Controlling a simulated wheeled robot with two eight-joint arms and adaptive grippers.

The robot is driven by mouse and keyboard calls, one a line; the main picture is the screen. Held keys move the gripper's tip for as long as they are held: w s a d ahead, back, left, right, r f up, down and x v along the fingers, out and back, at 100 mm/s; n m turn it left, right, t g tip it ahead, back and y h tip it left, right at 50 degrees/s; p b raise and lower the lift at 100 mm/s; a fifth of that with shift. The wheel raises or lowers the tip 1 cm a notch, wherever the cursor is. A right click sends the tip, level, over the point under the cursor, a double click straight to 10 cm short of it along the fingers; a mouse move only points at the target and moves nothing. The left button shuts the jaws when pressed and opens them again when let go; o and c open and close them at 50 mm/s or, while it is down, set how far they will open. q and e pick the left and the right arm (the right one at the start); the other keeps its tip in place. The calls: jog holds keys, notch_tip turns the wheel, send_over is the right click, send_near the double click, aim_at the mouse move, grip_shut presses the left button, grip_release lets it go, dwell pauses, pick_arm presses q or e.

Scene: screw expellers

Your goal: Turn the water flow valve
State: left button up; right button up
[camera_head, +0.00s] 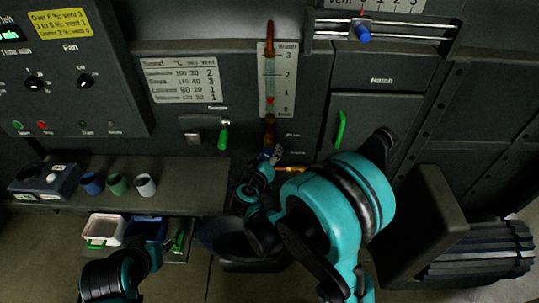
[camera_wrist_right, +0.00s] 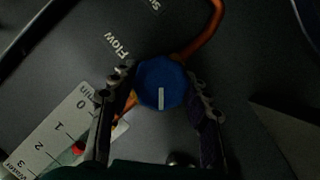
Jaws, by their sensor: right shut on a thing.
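The water flow valve is a round blue knob (camera_wrist_right: 161,84) with a white pointer line, beside the word "Flow" in the right wrist view. The line points toward the bottom of that view. My right gripper (camera_wrist_right: 160,100) is shut on the knob, with one finger on each side. In the head view my right gripper (camera_head: 270,157) is at the panel below the water gauge (camera_head: 263,80), and its wrist hides most of the knob. The gauge has a red mark low on its 0 to 3 scale.
An orange pipe (camera_wrist_right: 198,42) curves close to the knob. A green lever (camera_head: 223,135) and a green handle (camera_head: 340,130) stick out on either side. Three cups (camera_head: 117,184) stand on the left shelf, with a white tray (camera_head: 105,228) below. A blue slider (camera_head: 362,33) is at the top.

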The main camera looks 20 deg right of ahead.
jog(key=shift+n+h, duration=0.3)
jog(key=shift+n, duration=0.1)
dwell(0.3)
jog(key=o, duration=1.2)
jog(key=v, duration=1.2)
jog(key=shift+f, duration=0.1)
